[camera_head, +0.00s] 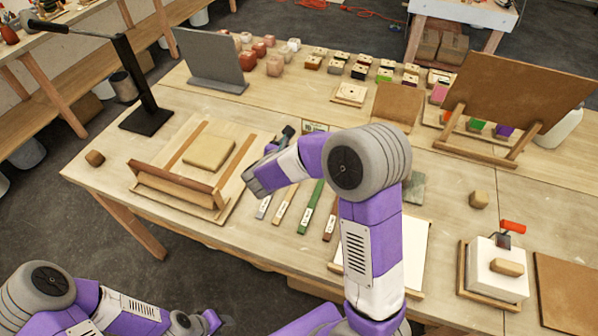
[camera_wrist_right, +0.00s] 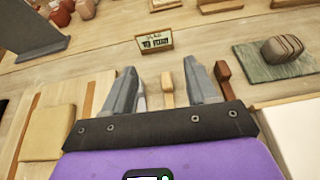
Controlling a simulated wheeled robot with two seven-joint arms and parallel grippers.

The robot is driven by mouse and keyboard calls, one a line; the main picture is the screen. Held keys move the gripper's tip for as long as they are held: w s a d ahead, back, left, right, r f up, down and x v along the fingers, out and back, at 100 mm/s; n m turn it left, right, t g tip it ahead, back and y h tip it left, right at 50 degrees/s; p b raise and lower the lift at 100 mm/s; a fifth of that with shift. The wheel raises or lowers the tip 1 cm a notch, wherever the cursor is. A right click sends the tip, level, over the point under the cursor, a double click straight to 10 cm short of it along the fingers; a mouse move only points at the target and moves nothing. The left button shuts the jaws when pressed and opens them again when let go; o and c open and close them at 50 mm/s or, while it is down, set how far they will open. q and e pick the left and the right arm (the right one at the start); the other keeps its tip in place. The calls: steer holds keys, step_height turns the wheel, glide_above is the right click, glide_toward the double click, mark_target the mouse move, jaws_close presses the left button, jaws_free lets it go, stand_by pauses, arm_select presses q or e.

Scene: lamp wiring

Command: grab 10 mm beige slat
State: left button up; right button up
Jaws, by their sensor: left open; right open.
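The beige slat (camera_head: 288,205) lies on the table in a row between a grey slat (camera_head: 265,205) and a green slat (camera_head: 310,208). A brown slat (camera_head: 330,222) lies to the right of the green one. In the right wrist view the beige slat (camera_wrist_right: 167,88) shows between the fingers of my right gripper (camera_wrist_right: 160,66), which is open and not holding it. The gripper's body hides the slat's near part. My right arm covers part of the row's far side in the head view. My left gripper (camera_head: 218,320) is open and empty, low in front of the table.
A wooden tray (camera_head: 150,205) with a beige block lies left of the slats. A small sign (camera_wrist_right: 155,42) stands beyond them. A green-grey stone plate (camera_wrist_right: 255,68) is to the right. A black lamp stand (camera_head: 145,120) rises at the back left.

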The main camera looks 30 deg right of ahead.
mark_target(295, 186)
steer(key=f+b, duration=0.4)
steer(key=f, duration=0.1)
steer(key=f+b, duration=1)
steer(key=shift+w+f, duration=0.25)
steer(key=shift+w+d+f, duration=0.25)
steer(key=shift+d, duration=0.15)
steer(key=x, duration=0.2)
steer(key=b+x, duration=0.1)
steer(key=x, duration=0.1)
steer(key=b+x, duration=0.1)
steer(key=x, duration=0.1)
steer(key=shift+w+d+r, duration=0.2)
steer(key=shift+w+d, duration=0.05)
steer(key=shift+w, duration=0.1)
jaws_close()
